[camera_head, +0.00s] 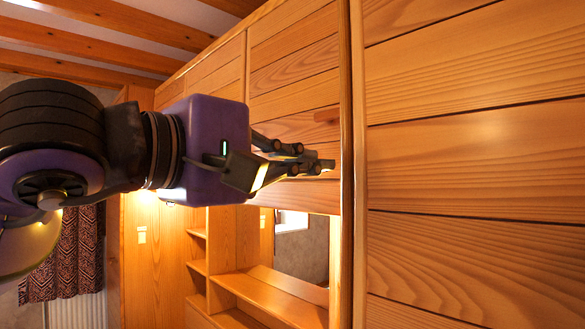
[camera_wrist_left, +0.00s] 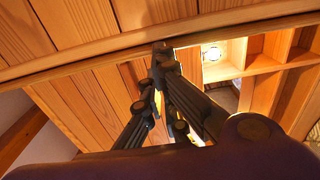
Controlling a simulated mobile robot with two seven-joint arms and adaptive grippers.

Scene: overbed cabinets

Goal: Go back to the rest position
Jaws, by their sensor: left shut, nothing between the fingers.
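My left gripper (camera_head: 325,165) comes in from the left in the head view, in front of the wooden overbed cabinet doors (camera_head: 295,75). Its fingers are shut with nothing between them, and their tips are close to the vertical edge of a large wooden panel. In the left wrist view the fingertips (camera_wrist_left: 160,50) meet in front of a wooden rail below the cabinet boards. I cannot tell whether the tips touch the wood. My right gripper is not in view.
A large plank panel (camera_head: 470,150) fills the right of the head view. Open shelves (camera_head: 265,295) and a mirror are below the cabinets. A patterned curtain (camera_head: 65,260) and radiator are at lower left. Ceiling beams (camera_head: 110,20) run above my left arm.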

